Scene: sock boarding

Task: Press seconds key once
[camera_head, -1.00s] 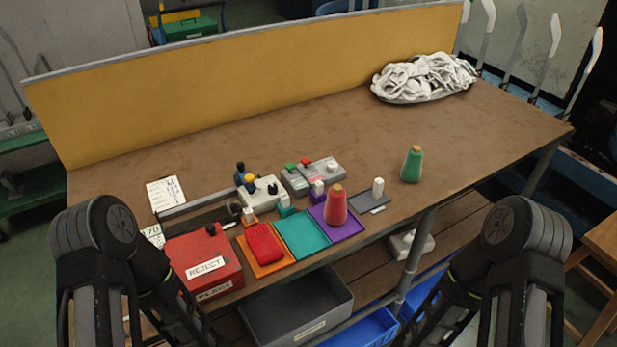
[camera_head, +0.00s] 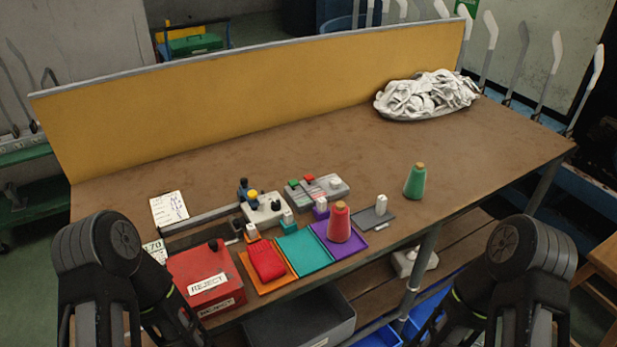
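No label readable as "seconds" shows, so I cannot tell which key it is. Small keys with white tops stand behind the coloured mats: an orange one (camera_head: 251,232), a teal one (camera_head: 289,223) and a purple one (camera_head: 321,209). A dark plate (camera_head: 367,221) at right carries a white knob (camera_head: 381,204). Behind them, a grey box (camera_head: 317,189) has green, red and white buttons. A pale box (camera_head: 264,208) to its left has blue, yellow and black knobs. My two arms stand in the lower left and lower right corners, apart from the table items; both grippers are out of view.
A red REJECT box (camera_head: 203,278) stands at the front left. A red sock bundle (camera_head: 266,260) lies on an orange mat. A red cone (camera_head: 339,223) stands on the purple mat (camera_head: 357,246). A green cone (camera_head: 415,182) and white sock pile (camera_head: 427,94) are right. The table middle is clear.

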